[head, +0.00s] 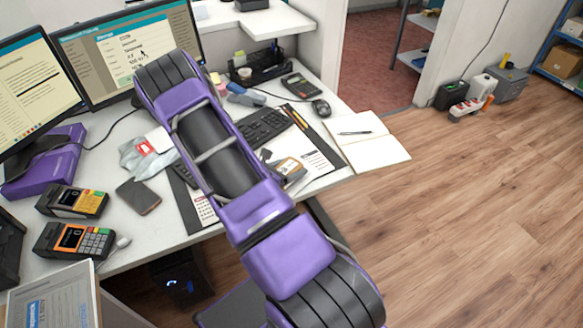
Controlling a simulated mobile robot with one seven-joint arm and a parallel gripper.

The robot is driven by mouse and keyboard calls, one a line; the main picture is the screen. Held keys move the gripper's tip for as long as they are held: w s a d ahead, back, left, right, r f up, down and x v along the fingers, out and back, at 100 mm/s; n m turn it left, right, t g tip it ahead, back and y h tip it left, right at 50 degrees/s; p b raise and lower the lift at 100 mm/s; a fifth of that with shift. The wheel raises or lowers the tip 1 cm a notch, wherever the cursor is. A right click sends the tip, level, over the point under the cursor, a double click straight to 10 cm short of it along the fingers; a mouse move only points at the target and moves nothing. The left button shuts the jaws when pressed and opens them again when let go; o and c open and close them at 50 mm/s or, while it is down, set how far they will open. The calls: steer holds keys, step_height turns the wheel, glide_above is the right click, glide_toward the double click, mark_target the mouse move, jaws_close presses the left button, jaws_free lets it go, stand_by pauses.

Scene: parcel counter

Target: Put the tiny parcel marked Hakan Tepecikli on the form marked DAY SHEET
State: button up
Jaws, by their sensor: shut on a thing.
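A small tan parcel (290,166) with a pale label shows just right of my purple arm, over the desk pad. The name on it is too small to read. My gripper (281,168) is mostly hidden behind my arm; grey parts of it show beside the parcel, and it is shut on the parcel. A white printed sheet (318,158) lies on the dark desk pad, right of the parcel and partly covered. I cannot read its heading, so I cannot tell if it is the DAY SHEET. Whether the parcel touches the sheet is unclear.
An open notebook (372,150) with a pen lies right of the pad. A keyboard (262,128), mouse (321,107) and calculator (300,86) stand behind. A phone (138,197), a grey bag (147,154) and card terminals (74,241) are at left. Two monitors (125,50) stand at the back.

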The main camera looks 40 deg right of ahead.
steer(key=o, duration=1.5)
steer(key=shift+f, duration=0.15)
steer(key=shift+a+r, duration=0.2)
steer(key=shift+r, duration=0.05)
steer(key=v, duration=1.1)
steer(key=shift+a+r+p, duration=0.15)
steer(key=shift+a+p, duration=0.1)
steer(key=shift+p, duration=0.1)
